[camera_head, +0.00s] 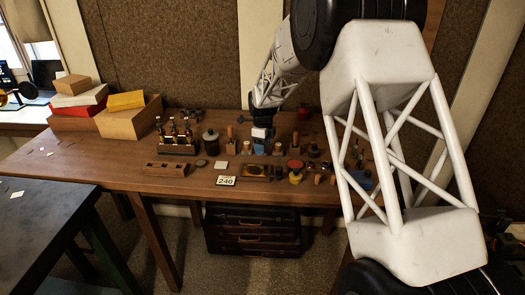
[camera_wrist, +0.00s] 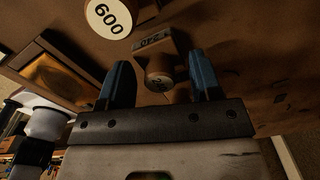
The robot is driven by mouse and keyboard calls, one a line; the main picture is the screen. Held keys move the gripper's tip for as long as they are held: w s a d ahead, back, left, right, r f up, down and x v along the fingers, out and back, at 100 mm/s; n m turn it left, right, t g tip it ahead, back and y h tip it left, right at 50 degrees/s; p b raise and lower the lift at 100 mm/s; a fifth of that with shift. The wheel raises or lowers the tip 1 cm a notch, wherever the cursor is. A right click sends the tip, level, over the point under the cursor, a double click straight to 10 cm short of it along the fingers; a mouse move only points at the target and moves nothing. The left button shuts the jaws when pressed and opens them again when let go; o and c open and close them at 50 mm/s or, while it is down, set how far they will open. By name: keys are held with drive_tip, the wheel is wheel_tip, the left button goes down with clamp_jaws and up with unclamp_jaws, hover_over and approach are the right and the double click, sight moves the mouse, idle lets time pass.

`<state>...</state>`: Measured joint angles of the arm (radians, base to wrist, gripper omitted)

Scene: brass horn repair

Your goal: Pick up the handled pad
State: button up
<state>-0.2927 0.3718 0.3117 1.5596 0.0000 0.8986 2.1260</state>
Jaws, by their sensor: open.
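In the wrist view, a small wooden piece with a round knob-like handle and a block-shaped base, which looks like the handled pad (camera_wrist: 158,66), shows between and just beyond my fingers. Dark markings show on the knob's end and on the block. My gripper (camera_wrist: 160,72) is open, with one blue finger on each side of the knob, and nothing is visibly clamped. Whether the fingers touch it I cannot tell. In the head view my gripper (camera_head: 261,142) is low over the wooden table among small tools; the pad cannot be made out clearly there.
A round "600" disc (camera_wrist: 107,17) and a framed amber tray (camera_wrist: 47,78) lie close by in the wrist view. Several jars and tools crowd the right.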

drive_tip(key=c, duration=1)
drive_tip(key=shift+r, duration=0.1)
drive_tip(key=shift+r, duration=4.95)
drive_tip(key=o, duration=0.4)
drive_tip(key=c, duration=0.3)
drive_tip(key=s+d, duration=0.2)
drive_tip(key=d, duration=0.2)
drive_tip(key=s+d+f, duration=0.1)
drive_tip(key=s+d, duration=0.2)
drive_tip(key=d, duration=0.1)
drive_tip(key=s+d+f, duration=0.1)
drive_tip(key=s+d, duration=0.1)
drive_tip(key=d, duration=0.3)
drive_tip(key=shift+s, duration=0.25)
drive_tip(key=shift+c, duration=0.2)
